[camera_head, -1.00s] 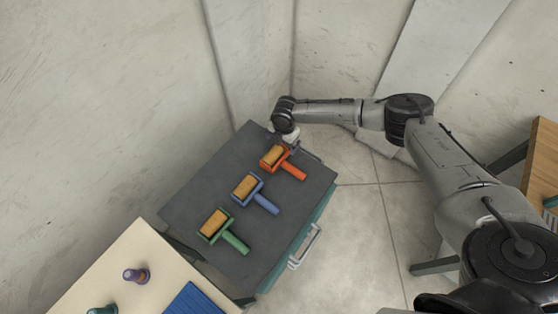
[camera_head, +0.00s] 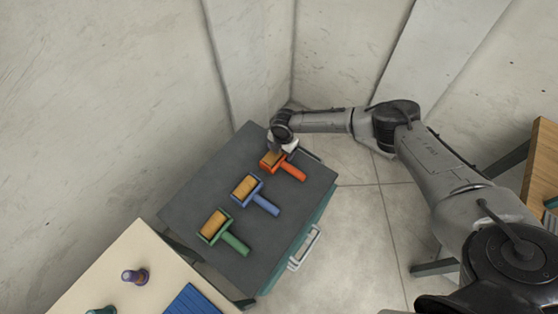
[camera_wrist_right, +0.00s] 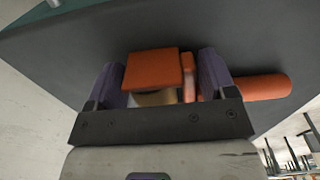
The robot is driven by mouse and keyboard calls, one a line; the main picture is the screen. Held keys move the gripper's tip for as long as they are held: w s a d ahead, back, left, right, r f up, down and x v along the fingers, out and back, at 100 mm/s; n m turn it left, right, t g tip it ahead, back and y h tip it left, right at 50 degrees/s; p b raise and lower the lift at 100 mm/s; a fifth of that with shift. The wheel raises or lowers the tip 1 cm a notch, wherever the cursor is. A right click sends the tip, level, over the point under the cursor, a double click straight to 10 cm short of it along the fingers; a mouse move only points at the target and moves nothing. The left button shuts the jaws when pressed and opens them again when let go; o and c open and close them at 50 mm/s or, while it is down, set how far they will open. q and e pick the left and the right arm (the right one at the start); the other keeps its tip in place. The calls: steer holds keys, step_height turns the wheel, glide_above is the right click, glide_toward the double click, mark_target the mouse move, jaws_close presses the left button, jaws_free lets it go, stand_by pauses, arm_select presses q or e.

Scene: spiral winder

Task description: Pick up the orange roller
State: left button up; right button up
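The orange roller (camera_head: 291,171) lies on the dark grey top of a cabinet, its handle pointing to the lower right in the head view. My right gripper (camera_head: 280,149) is right at its roller end and hides part of it. In the right wrist view, the orange roller (camera_wrist_right: 152,70) shows between the two purple fingers of my right gripper (camera_wrist_right: 160,72). The fingers stand apart, one on each side of its frame, with small gaps visible. Its orange handle sticks out past the right finger. My left gripper is not in view.
A blue roller (camera_head: 264,204) and a green roller (camera_head: 235,243) lie on the same cabinet top (camera_head: 195,190), toward the lower left. A pale table (camera_head: 100,265) with small knobbed items and a blue ridged mat (camera_head: 190,300) stands at the lower left. Walls rise behind the cabinet.

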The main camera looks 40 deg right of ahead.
steer(key=c, duration=0.7)
